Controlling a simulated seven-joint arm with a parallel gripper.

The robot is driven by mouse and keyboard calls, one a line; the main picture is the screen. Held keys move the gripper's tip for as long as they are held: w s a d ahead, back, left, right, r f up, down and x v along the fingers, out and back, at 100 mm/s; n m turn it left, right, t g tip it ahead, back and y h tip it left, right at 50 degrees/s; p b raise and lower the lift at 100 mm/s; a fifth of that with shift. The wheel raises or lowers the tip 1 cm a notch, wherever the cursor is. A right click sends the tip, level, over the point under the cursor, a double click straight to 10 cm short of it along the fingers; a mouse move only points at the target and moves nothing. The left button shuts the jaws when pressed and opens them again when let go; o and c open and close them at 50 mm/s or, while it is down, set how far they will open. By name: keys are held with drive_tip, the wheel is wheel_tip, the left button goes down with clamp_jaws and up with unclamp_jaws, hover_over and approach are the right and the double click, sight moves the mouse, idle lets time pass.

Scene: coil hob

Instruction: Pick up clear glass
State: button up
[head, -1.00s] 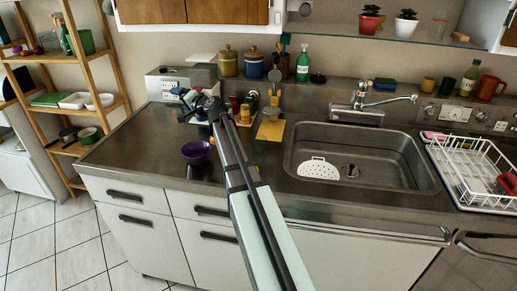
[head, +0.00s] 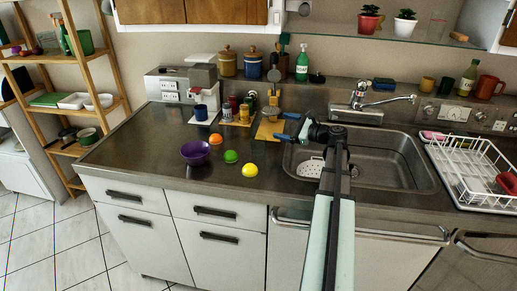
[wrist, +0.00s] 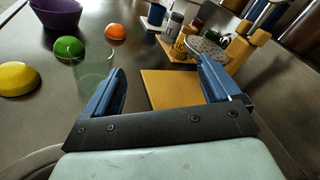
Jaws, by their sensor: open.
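A clear glass (wrist: 95,70) stands on the counter in the wrist view, just left of my left finger and in front of a green ball (wrist: 68,47). I cannot make it out surely in the head view. My gripper (wrist: 160,66) is open and empty, low over the counter, with the glass outside the gap between its fingers. In the head view my gripper (head: 282,127) is at the left edge of the sink, pointing left.
An orange ball (head: 216,139), a yellow ball (head: 249,169) and a purple bowl (head: 195,152) lie left of my gripper. A yellow board (head: 270,130) and several jars stand behind. The sink (head: 390,160) and white dish rack (head: 470,170) are right. The counter's front left is clear.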

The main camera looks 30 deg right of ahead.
sight(259, 146)
drive_tip(key=s+a+f+y, duration=0.1)
drive_tip(key=s, duration=0.1)
drive_tip(key=s+a+f+m+y, duration=0.1)
drive_tip(key=s+f, duration=0.1)
drive_tip(key=s+a+f+m+g+y, duration=0.1)
drive_tip(key=s+y, duration=0.1)
drive_tip(key=s, duration=0.1)
drive_tip(key=shift+f, duration=0.2)
drive_tip(key=shift+a+m+y, duration=0.25)
drive_tip(key=shift+m+y, duration=0.05)
drive_tip(key=shift+f+x, duration=0.15)
drive_tip(key=shift+x, duration=3.2)
drive_tip(key=shift+f+x, duration=0.15)
drive_tip(key=shift+x, duration=3.25)
drive_tip(key=shift+s+a, duration=0.1)
drive_tip(key=c, duration=1.1)
drive_tip(key=shift+c, duration=0.2)
drive_tip(key=shift+r, duration=0.1)
wheel_tip(259, 146, up, 9)
drive_tip(key=d+f, duration=0.1)
drive_tip(key=f, duration=0.1)
drive_tip(key=w+d+f, duration=0.1)
drive_tip(key=d+f, duration=0.2)
drive_tip(key=f, duration=0.2)
drive_tip(key=shift+w+d+f, duration=0.1)
drive_tip(key=shift+w+d, duration=0.1)
drive_tip(key=shift+w, duration=0.1)
